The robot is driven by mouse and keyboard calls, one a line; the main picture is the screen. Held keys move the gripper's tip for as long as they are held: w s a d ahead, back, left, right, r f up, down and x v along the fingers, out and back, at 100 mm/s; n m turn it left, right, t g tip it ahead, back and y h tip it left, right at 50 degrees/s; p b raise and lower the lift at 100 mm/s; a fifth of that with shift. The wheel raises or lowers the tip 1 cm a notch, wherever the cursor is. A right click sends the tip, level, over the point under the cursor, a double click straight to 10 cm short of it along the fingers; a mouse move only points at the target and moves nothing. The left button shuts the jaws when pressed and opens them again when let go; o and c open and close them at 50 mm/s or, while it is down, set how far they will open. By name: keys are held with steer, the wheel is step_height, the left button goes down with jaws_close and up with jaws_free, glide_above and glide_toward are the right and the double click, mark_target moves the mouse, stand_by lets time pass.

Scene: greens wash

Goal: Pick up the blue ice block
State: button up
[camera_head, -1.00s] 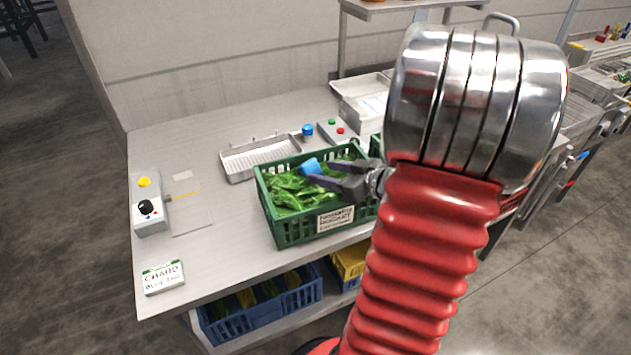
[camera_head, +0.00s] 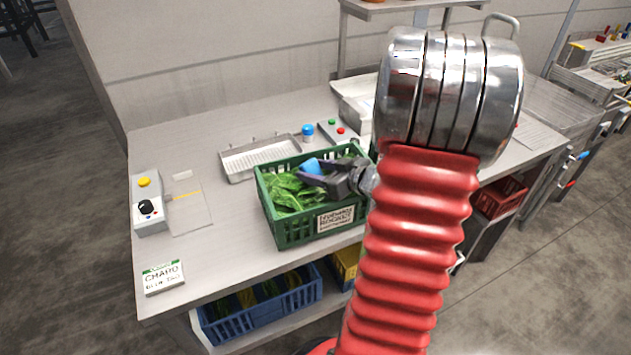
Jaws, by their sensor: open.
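The blue ice block (camera_head: 311,166) lies among leafy greens (camera_head: 289,190) in the green crate (camera_head: 290,232), toward its back middle. My gripper (camera_head: 318,177) reaches in from the right over the crate, its dark fingers open and pointing left at the block. The fingertips overlap the block's near and right side in this view. I cannot tell whether they touch it. Part of the block's lower side is hidden by the fingers.
A metal tray (camera_head: 240,168) lies behind the crate, with a blue-capped jar (camera_head: 308,133) and a button box (camera_head: 337,131) near it. A control box (camera_head: 148,206) and a sign card (camera_head: 163,278) stand at left. A blue crate (camera_head: 262,310) sits on the lower shelf.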

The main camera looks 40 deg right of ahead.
mark_target(315, 173)
steer(key=shift+c, duration=0.2)
steer(key=c, duration=0.9)
steer(key=shift+r, duration=0.2)
step_height(315, 173, up, 10)
steer(key=shift+f, duration=0.15)
stand_by(0.5)
